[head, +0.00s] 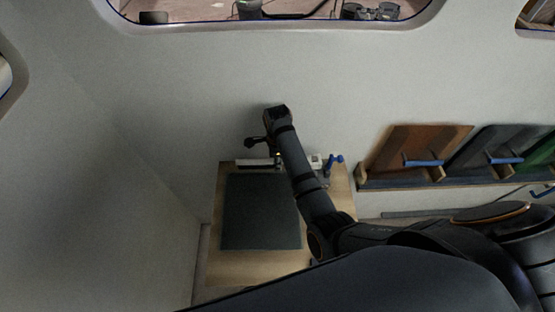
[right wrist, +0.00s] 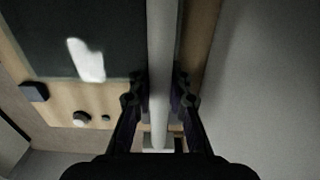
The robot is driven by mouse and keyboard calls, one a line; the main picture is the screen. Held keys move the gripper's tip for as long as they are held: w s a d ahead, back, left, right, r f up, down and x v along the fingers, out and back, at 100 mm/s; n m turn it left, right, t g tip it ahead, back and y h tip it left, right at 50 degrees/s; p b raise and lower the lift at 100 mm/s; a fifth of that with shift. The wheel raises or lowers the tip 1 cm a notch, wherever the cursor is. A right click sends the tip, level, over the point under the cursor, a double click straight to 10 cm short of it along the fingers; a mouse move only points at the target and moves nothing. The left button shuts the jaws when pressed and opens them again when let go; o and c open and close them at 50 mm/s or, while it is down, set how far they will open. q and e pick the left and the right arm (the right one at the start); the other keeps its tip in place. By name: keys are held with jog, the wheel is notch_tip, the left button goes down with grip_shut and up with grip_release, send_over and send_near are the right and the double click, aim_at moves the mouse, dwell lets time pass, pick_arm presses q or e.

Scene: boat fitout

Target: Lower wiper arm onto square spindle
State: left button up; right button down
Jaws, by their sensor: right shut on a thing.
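The wiper arm appears as a long grey bar (right wrist: 163,60) running lengthwise through the right wrist view. My right gripper (right wrist: 160,88) is shut on it, one dark finger on each side. In the head view my right gripper (head: 268,148) is over the back edge of the wooden bench, at the wall, mostly hidden by my own arm. A pale bar (head: 252,163) shows just below it there; I cannot tell whether it is the wiper arm. I cannot make out the square spindle. My left gripper is not in view.
A dark mat (head: 260,212) covers much of the wooden bench (head: 245,268). A blue-handled item (head: 335,160) stands at the bench's back right. Coloured panels (head: 415,150) with blue handles lean on a wall rack to the right. A pale patch, unclear, shows over the mat in the wrist view.

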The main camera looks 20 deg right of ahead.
aim_at(278, 177)
jog(key=shift+w+d+f, duration=0.1)
jog(key=shift+w+f, duration=0.05)
jog(key=shift+f, duration=1.4)
jog(key=shift+f+b, duration=0.35)
jog(key=shift+f, duration=0.25)
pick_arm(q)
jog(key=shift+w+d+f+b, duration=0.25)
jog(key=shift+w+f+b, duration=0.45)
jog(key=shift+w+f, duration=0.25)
pick_arm(e)
jog(key=shift+f, duration=1.45)
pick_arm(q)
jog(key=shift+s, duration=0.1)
pick_arm(e)
jog(key=c, duration=1.2)
grip_release()
